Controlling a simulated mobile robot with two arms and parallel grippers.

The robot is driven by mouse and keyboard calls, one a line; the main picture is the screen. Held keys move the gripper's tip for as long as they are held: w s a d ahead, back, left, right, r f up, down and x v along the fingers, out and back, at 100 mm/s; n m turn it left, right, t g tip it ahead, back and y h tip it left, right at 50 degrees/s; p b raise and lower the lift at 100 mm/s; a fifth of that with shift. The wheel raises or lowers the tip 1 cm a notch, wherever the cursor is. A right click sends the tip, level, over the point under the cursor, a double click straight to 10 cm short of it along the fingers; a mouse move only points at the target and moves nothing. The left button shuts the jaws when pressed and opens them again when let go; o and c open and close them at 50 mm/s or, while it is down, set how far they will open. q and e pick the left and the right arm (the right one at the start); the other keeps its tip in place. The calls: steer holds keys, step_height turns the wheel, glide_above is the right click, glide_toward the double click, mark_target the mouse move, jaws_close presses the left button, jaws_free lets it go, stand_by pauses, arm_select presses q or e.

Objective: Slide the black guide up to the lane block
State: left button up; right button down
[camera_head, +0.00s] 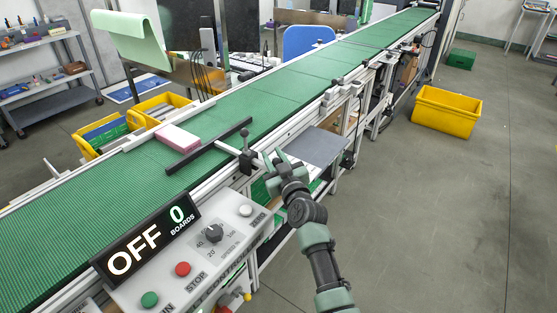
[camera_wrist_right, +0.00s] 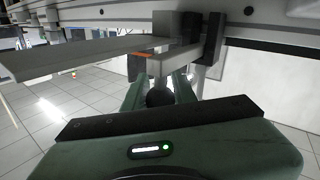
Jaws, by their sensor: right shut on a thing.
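The black guide (camera_head: 208,146) is a long dark bar lying slantwise over the green belt, with an upright post and dark clamp (camera_head: 246,161) at the belt's near rail. My right gripper (camera_head: 277,165) is at the near rail beside the clamp. In the right wrist view its fingers (camera_wrist_right: 160,88) are shut on the guide's dark round knob (camera_wrist_right: 157,97). My left gripper is out of view.
A control panel (camera_head: 190,255) stands in front of the belt, its sign reading OFF and 0 boards. A grey plate (camera_head: 315,147) juts out right of my gripper. Yellow crates stand beyond the belt and on the floor at right (camera_head: 446,110). Open floor lies at right.

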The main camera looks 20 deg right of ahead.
steer(key=shift+s+d, duration=0.1)
steer(key=shift+s, duration=0.05)
steer(key=c, duration=1.1)
jaws_free()
steer(key=shift+s+d+r, duration=0.1)
steer(key=shift+s+d, duration=0.1)
steer(key=shift+c, duration=0.2)
steer(key=shift+w+a, duration=0.15)
steer(key=s, duration=0.7)
steer(key=shift+s+d, duration=0.3)
steer(key=shift+s, duration=0.1)
